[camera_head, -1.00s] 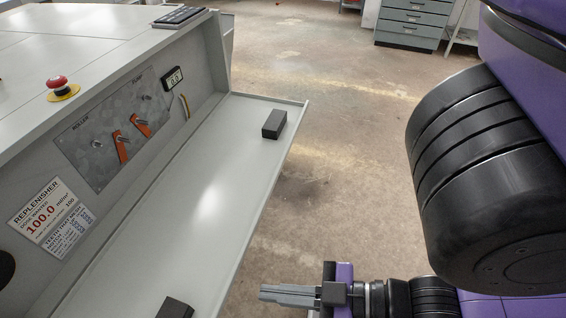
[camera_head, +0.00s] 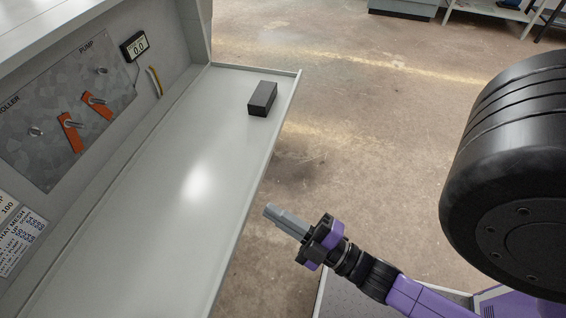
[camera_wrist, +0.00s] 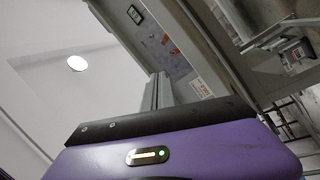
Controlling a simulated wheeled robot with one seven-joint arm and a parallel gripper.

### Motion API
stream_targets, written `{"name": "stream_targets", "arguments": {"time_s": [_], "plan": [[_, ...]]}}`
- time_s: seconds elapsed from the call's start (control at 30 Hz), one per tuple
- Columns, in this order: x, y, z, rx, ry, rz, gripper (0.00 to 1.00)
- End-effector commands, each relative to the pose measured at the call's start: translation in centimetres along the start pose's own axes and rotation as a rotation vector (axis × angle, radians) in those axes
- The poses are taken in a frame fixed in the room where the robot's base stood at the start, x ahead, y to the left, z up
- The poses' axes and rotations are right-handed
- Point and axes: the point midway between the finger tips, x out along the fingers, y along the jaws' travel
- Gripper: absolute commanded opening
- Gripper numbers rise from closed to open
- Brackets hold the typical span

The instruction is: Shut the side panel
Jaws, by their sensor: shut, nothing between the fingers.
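The side panel (camera_head: 150,210) is a long light-grey flap, folded down and lying open along the machine's side in the head view. A black block (camera_head: 262,98) sits on its inner face near the far end. My gripper (camera_head: 272,212) is shut and empty. It is just right of the panel's outer edge, pointing up and left toward it; I cannot tell if it touches. In the wrist view, the grey fingers (camera_wrist: 157,92) are together and point up toward the machine's side.
The opening above the panel shows a control plate (camera_head: 65,120) with orange levers and a small display (camera_head: 134,46). Bare concrete floor (camera_head: 350,110) lies right of the panel. A grey cabinet (camera_head: 405,8) stands at the back.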

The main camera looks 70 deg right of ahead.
Motion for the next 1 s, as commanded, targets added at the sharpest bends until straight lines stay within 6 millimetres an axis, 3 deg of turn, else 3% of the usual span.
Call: {"name": "stream_targets", "arguments": {"time_s": [0.03,0.2,0.6,0.8,1.0], "plan": [[0.3,-1.5,2.4,-0.100,0.009,0.049,0.00],[1.1,-3.8,8.7,-0.536,0.037,0.213,0.00],[0.3,-6.6,23.6,-1.538,-0.022,0.540,0.00],[-0.9,-6.4,27.7,-1.839,-0.066,0.646,0.00],[-1.0,-5.9,28.4,-1.930,-0.078,0.683,0.00]]}}
